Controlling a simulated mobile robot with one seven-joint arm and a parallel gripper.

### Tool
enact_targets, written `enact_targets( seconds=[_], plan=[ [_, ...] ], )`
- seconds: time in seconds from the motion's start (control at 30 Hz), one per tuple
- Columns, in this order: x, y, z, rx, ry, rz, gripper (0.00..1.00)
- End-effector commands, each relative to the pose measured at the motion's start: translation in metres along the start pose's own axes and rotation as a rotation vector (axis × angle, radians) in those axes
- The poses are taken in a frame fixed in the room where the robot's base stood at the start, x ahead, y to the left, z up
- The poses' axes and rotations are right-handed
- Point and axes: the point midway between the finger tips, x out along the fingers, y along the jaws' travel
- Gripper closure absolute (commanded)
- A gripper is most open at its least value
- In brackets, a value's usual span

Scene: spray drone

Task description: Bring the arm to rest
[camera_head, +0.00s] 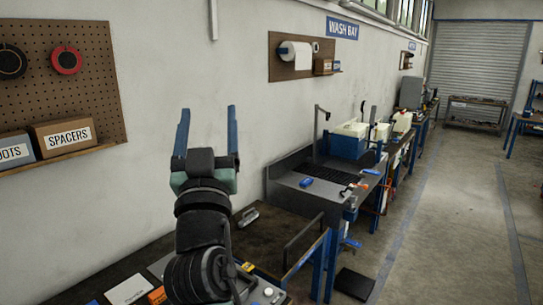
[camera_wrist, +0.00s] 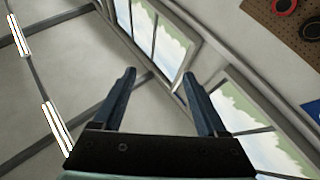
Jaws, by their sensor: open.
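My gripper (camera_head: 208,130) is raised in front of the wall in the head view, its two blue fingers pointing up and spread apart. In the wrist view my gripper (camera_wrist: 163,100) shows the same two fingers well apart with nothing between them. The wrist camera looks up at the ceiling and windows. My arm rises from the lower middle of the head view and hides part of the bench and wall behind it.
A pegboard (camera_head: 60,80) with a SPACERS box (camera_head: 62,135) is on the left. A dark bench (camera_head: 265,235) lies below my gripper. A grey wash station (camera_head: 318,185) with a blue-and-white container (camera_head: 348,141) stands to the right. The floor aisle (camera_head: 455,220) is clear.

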Motion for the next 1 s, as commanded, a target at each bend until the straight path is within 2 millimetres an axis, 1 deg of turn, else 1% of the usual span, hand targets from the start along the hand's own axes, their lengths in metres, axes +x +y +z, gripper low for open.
enact_targets(
  seconds=[0.03,0.07,0.1,0.17,0.2,0.27,0.3,0.43,0.5,0.6,0.7,1.0],
  plan=[
    [-0.015,0.015,-0.021,0.013,0.035,0.032,0.25],
    [-0.022,0.024,-0.034,0.017,0.05,0.049,0.25],
    [-0.032,0.035,-0.051,0.021,0.07,0.067,0.25],
    [-0.05,0.049,-0.077,0.026,0.099,0.088,0.25],
    [-0.063,0.057,-0.093,0.026,0.118,0.099,0.25],
    [-0.083,0.067,-0.115,0.022,0.145,0.108,0.25],
    [-0.097,0.071,-0.128,0.017,0.162,0.111,0.25],
    [-0.133,0.079,-0.161,-0.006,0.205,0.107,0.25],
    [-0.145,0.08,-0.172,-0.017,0.22,0.103,0.25],
    [-0.155,0.081,-0.181,-0.028,0.23,0.099,0.25],
    [-0.158,0.08,-0.184,-0.033,0.234,0.098,0.25],
    [-0.157,0.08,-0.184,-0.032,0.234,0.098,0.25]
  ],
)
